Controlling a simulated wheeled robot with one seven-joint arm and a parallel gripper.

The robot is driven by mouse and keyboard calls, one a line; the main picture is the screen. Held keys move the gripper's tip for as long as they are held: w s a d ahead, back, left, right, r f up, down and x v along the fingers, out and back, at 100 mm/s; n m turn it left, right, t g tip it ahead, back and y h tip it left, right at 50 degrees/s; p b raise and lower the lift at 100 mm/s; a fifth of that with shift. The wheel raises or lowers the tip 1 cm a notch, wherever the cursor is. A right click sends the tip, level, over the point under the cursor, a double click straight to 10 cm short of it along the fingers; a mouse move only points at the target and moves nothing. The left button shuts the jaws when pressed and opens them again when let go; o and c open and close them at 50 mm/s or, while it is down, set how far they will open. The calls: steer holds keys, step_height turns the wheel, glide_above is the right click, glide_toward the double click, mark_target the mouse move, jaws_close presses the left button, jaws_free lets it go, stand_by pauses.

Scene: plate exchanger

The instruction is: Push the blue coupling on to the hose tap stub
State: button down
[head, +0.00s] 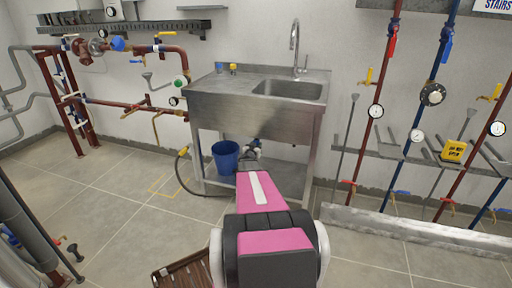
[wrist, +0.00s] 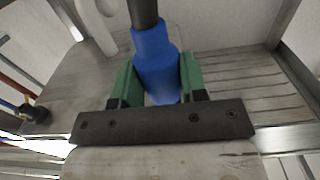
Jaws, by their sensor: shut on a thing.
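In the wrist view my gripper (wrist: 160,80) is shut on the blue coupling (wrist: 155,50), with one green finger pad on each side of it. A dark hose (wrist: 143,12) runs from the coupling's narrower end to the top edge. The coupling's other end is partly hidden behind the gripper's dark crossbar. I cannot make out the tap stub in the wrist view. In the head view my pink arm reaches towards the space under the sink; small blue and pale parts show beyond its end, too small to tell apart.
A steel sink unit (head: 258,104) stands ahead, with a blue bucket (head: 225,158) on its lower shelf. A dark hose with a yellow end (head: 183,151) hangs by its left leg. Pipe racks stand on both sides. A wooden crate (head: 183,276) lies at the front; the left floor is mostly clear.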

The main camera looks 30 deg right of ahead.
steer(key=shift+f, duration=0.1)
steer(key=shift+f, duration=2.35)
steer(key=shift+f, duration=1)
steer(key=shift+r, duration=0.1)
